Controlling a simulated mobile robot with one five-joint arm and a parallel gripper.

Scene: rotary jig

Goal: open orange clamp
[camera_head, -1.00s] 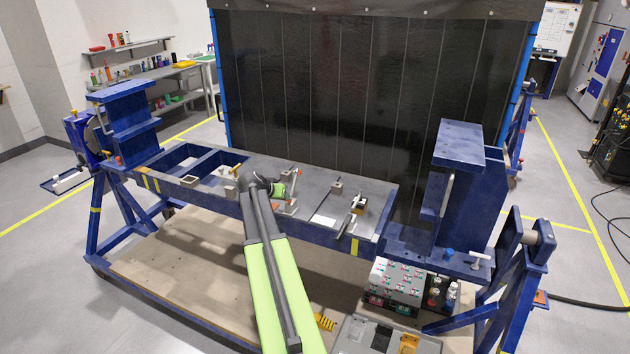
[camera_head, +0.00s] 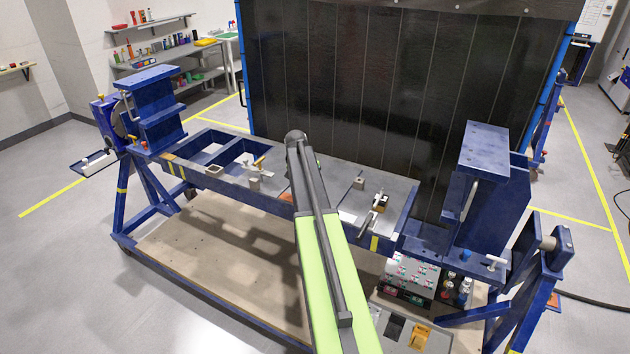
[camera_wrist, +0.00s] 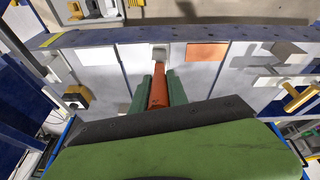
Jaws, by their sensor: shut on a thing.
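The orange clamp's handle (camera_wrist: 158,91) shows in the wrist view as an orange bar between the two green fingers of my gripper (camera_wrist: 160,82). The fingers are shut on it, one on each side. A grey block (camera_wrist: 160,54) sits just past the bar's far end. In the head view my arm hides the orange clamp and almost all of my gripper, so how far the clamp is opened cannot be told there.
An orange patch (camera_wrist: 207,55) lies flat on the plate. Blue uprights (camera_head: 153,105) (camera_head: 480,180) rise at both ends. A dark curtain (camera_head: 400,100) hangs behind.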

